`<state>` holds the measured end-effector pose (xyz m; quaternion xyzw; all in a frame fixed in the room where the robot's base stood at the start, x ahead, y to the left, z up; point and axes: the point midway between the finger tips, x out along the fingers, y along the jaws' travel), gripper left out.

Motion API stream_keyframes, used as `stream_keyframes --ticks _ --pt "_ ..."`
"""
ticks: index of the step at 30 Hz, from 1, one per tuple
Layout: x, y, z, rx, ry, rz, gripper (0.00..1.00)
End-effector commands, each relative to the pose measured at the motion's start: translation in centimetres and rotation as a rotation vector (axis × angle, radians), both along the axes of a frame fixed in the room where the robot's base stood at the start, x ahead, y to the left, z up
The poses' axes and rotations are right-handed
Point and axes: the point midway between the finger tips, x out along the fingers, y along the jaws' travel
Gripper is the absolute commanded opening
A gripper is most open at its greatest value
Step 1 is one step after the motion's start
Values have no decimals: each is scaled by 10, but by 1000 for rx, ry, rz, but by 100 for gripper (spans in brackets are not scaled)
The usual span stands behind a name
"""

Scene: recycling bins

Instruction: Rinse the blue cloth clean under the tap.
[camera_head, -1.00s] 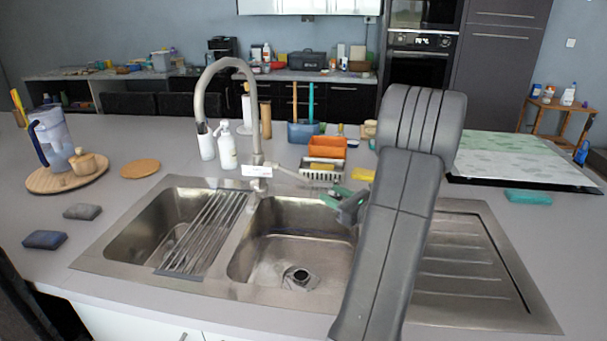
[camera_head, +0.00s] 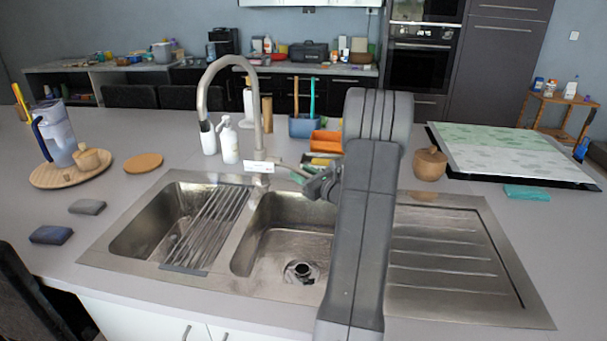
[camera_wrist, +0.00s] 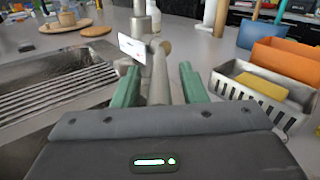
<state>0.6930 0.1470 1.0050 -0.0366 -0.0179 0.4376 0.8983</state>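A folded dark blue cloth (camera_head: 51,235) lies on the counter left of the sink. The tap (camera_head: 235,62) arches over the sink, and I see no water from its spout. In the wrist view the tap's body (camera_wrist: 139,28) carries a white label, and a lever (camera_wrist: 159,72) points toward me. My gripper (camera_head: 304,175) is beside the tap, above the back of the right basin. Its green fingers (camera_wrist: 160,84) are apart, with the lever showing between them. I cannot tell whether they touch it. The blue cloth is outside the wrist view.
The double sink (camera_head: 300,300) has a rack (camera_head: 207,228) across its left basin. A caddy with a yellow sponge (camera_wrist: 262,85) and an orange box (camera_wrist: 285,60) stand close right of my gripper. A grey cloth (camera_head: 87,206) lies near the blue one. A teal cloth (camera_head: 526,192) lies far right.

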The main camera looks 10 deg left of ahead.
Motion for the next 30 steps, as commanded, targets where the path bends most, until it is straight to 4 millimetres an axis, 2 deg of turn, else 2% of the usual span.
stream_keyframes --ticks 3,9,14,24,30 --pt "0 0 0 0 0 0 38" --pt "0 0 0 0 0 0 0" --pt "0 0 0 -1 1 0 0" --pt "0 2 17 -78 61 3 0" --pt "1 2 17 -100 79 2 0"
